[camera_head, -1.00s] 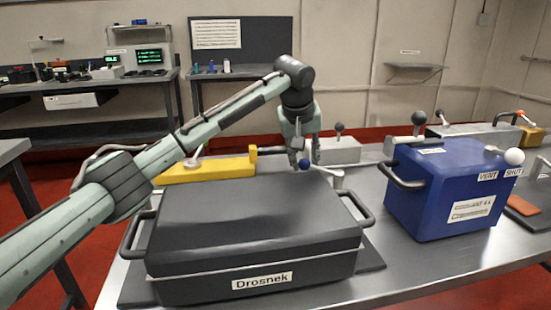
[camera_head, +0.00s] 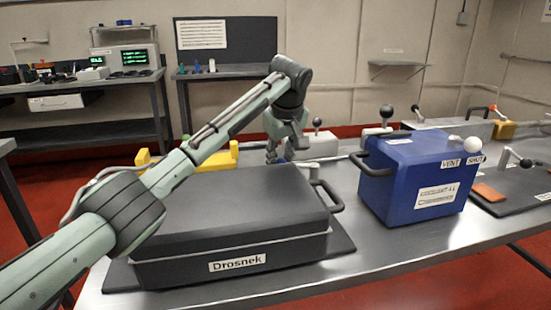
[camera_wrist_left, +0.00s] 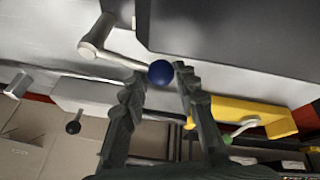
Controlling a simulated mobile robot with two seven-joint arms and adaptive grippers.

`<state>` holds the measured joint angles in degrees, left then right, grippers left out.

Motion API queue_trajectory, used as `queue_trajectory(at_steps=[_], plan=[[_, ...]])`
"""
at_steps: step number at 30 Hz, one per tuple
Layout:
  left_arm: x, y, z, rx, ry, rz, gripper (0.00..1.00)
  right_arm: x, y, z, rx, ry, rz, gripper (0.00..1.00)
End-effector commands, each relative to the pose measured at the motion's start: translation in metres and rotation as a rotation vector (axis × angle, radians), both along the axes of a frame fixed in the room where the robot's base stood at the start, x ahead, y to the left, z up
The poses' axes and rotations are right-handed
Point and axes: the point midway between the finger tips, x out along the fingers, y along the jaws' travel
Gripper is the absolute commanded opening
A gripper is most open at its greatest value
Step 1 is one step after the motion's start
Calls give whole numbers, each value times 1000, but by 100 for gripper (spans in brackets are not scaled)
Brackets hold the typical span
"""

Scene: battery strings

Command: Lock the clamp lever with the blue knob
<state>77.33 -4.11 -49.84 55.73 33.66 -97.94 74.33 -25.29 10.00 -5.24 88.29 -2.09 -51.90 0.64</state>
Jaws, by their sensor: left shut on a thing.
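The blue knob (camera_wrist_left: 160,72) sits at the end of a grey clamp lever (camera_wrist_left: 122,60) in the left wrist view. The lever runs left from the knob to its pivot (camera_wrist_left: 95,42). My left gripper (camera_wrist_left: 158,76) is shut on the knob, with one finger on each side of it. In the head view my left gripper (camera_head: 280,157) is low behind the back edge of the black case labelled Drosnek (camera_head: 250,195), and the knob is hidden there. My right gripper is not in view.
A blue box (camera_head: 415,180) with a handle and a white-knobbed lever stands to the right. A yellow piece (camera_head: 222,158) lies behind the black case. Bare table lies in front of the blue box.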

Motion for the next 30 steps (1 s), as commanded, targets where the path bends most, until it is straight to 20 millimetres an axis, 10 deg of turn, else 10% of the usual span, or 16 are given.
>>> queue_trajectory(at_steps=[11,12,17,30], plan=[[-4,-8,-4,-6,9,-12,0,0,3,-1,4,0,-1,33],[-4,-8,-4,-5,8,-12,32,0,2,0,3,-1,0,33],[-3,-6,-3,-5,6,-9,52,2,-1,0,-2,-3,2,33],[-6,-4,11,-4,0,-3,53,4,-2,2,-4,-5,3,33]])
